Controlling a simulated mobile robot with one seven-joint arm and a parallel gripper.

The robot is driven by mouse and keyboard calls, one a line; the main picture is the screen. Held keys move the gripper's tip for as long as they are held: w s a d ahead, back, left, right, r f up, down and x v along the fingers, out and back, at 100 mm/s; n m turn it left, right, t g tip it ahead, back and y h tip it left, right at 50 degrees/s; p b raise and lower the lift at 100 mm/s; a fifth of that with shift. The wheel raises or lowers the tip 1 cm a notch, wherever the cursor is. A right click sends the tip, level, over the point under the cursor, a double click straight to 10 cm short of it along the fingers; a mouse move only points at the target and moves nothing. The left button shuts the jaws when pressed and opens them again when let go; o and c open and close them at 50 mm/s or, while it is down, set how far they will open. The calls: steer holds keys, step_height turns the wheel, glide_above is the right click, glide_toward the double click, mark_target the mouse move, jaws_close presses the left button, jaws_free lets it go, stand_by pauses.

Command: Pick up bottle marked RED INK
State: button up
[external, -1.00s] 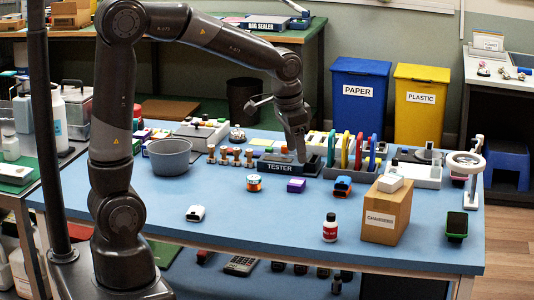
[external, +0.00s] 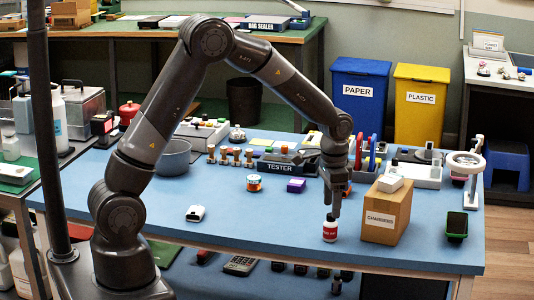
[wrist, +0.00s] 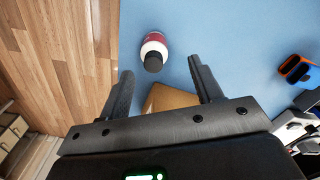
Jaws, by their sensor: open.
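The bottle (external: 330,232) is small and white with a red label and a dark cap. It stands upright on the blue table, left of the cardboard box marked CHARGERS; its lettering is too small to read. In the wrist view the bottle (wrist: 154,50) lies ahead of and between the open fingers, with its black cap facing me. My gripper (external: 333,206) points down just above the bottle. In the wrist view my gripper (wrist: 162,80) is open with nothing between its fingers.
A blue-orange device (wrist: 297,70) lies off to the right in the wrist view. The blue table (external: 265,225) is clear left of the bottle. Its front edge is near.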

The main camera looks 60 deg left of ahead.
mark_target(331, 219)
steer(key=f, duration=0.5)
steer(key=shift+s+d+f, duration=0.2)
steer(key=shift+d+f, duration=0.15)
steer(key=c, duration=1.1)
